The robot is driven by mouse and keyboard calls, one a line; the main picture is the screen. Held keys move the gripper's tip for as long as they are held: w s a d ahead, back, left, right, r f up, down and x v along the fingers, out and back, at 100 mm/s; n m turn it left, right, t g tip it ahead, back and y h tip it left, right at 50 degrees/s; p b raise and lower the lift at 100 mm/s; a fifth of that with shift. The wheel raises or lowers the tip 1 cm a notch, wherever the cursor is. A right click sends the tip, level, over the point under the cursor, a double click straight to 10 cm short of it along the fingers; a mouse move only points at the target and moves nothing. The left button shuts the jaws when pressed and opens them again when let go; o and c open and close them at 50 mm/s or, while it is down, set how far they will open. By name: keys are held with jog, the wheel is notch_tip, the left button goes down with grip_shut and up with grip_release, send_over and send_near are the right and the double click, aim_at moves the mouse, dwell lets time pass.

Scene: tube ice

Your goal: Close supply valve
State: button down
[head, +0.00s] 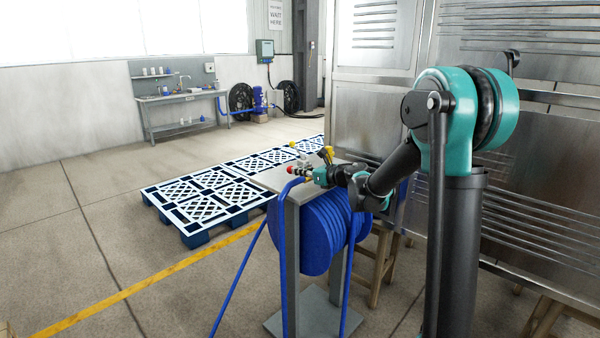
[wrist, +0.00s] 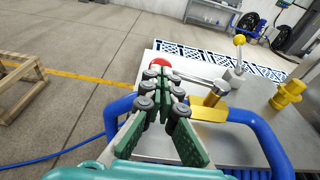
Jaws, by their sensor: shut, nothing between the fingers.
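A steel plate (wrist: 150,145) on top of a hose reel stand carries several fittings. A metal rod runs from a brass-coloured fitting (wrist: 212,97) to a red knob (wrist: 160,64), which also shows in the head view (head: 291,170). Behind it stands a lever with a yellow ball (wrist: 239,40). A yellow fitting (wrist: 288,95) is at the right. I cannot tell which part is the supply valve. My gripper (wrist: 163,76) is shut and empty, its tips close to the red knob; contact is unclear. In the head view my gripper (head: 316,177) is over the plate.
The blue hose reel (head: 310,235) hangs below the plate, and a blue hose (wrist: 260,130) arches beside my gripper. Blue pallets (head: 185,215) lie behind. Metal panels (head: 350,110) stand at the right.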

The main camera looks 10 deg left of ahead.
aim_at(291, 167)
jog(key=shift+a+m+t, duration=0.2)
jog(key=shift+m+t, duration=0.1)
jog(key=shift+w+a+m+t+h, duration=0.3)
jog(key=shift+a+m+t+h, duration=0.5)
jog(key=shift+h, duration=0.2)
jog(key=shift+r+x, duration=0.15)
jog(key=shift+x, duration=0.75)
jog(key=shift+r+x, duration=0.2)
jog(key=shift+x, duration=0.7)
jog(key=shift+w+a, duration=0.4)
jog(key=shift+w, duration=0.45)
jog(key=shift+w+a, duration=0.4)
jog(key=shift+w, duration=2)
